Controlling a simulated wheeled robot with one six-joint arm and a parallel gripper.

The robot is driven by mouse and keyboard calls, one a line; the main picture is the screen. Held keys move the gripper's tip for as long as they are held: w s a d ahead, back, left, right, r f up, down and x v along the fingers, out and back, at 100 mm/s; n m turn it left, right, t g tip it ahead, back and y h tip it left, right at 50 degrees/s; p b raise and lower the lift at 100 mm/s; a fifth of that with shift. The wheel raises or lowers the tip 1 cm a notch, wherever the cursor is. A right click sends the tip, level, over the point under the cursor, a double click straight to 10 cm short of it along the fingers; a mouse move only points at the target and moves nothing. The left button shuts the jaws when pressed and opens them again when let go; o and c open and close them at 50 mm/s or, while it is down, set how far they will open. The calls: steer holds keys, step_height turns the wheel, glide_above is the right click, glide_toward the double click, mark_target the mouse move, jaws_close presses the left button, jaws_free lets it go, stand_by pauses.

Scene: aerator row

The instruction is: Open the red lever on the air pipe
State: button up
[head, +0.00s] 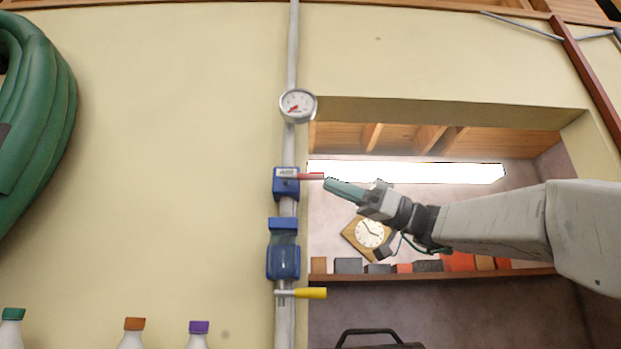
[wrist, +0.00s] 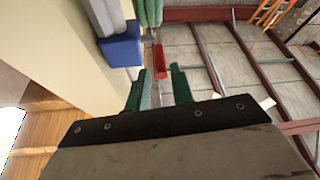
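The red lever (head: 312,176) sticks out level to the right from a blue valve body (head: 286,185) on the upright grey air pipe (head: 292,60), crosswise to it. My gripper (head: 328,184) has teal fingers and comes in from the right, close to the lever's free end.
A round gauge (head: 298,105) sits above on the pipe. A blue unit (head: 284,262) and a yellow lever (head: 311,293) are below. Right of the pipe is a recess with a clock (head: 369,233) and a shelf (head: 430,275). A green hose (head: 40,110) hangs far left.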

mark_target(310, 176)
steer(key=x, duration=0.5)
steer(key=shift+a+r, duration=0.1)
steer(key=shift+a, duration=0.3)
jaws_close()
